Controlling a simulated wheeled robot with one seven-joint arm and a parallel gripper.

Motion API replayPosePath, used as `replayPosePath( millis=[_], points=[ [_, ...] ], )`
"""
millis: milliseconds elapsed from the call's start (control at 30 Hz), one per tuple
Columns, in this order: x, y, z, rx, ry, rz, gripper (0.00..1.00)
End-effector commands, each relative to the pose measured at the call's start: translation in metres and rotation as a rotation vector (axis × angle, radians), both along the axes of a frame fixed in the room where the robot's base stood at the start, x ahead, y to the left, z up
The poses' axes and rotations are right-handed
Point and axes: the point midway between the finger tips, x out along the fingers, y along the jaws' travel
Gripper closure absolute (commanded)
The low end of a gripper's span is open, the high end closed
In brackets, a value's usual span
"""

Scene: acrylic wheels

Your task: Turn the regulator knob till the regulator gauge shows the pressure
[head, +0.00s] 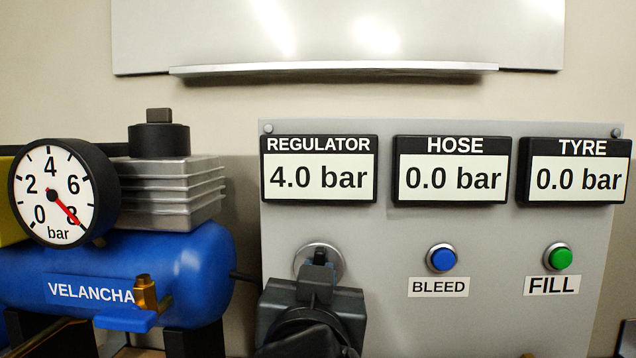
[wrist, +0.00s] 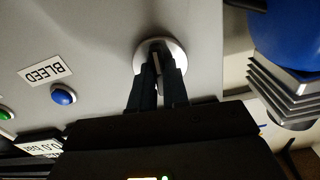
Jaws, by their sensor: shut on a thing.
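The regulator gauge (head: 319,175) in the head view is a digital display reading 4.0 bar. The regulator knob sits below it on the grey panel, in front of a round silver plate (head: 335,258); my gripper and arm hide most of it. In the wrist view the round plate (wrist: 169,50) shows behind my fingertips. My gripper (wrist: 157,75) is shut on the regulator knob (wrist: 158,62), with one finger on each side of it. In the head view my gripper (head: 318,268) covers the knob from the front.
The hose gauge (head: 452,175) and tyre gauge (head: 574,175) both read 0.0 bar. A blue BLEED button (head: 443,258) and a green FILL button (head: 558,256) are to the right. A blue compressor (head: 190,268) with a round dial (head: 54,195), its needle near 8, stands left.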

Motion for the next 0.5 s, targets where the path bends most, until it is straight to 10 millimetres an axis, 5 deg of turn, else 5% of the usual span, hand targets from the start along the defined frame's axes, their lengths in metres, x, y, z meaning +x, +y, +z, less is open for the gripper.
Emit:
replayPosePath(
  millis=[500],
  points=[
    [-0.0003,0.0013,-0.0024,0.290,-0.010,0.002,1.00]
  ],
)
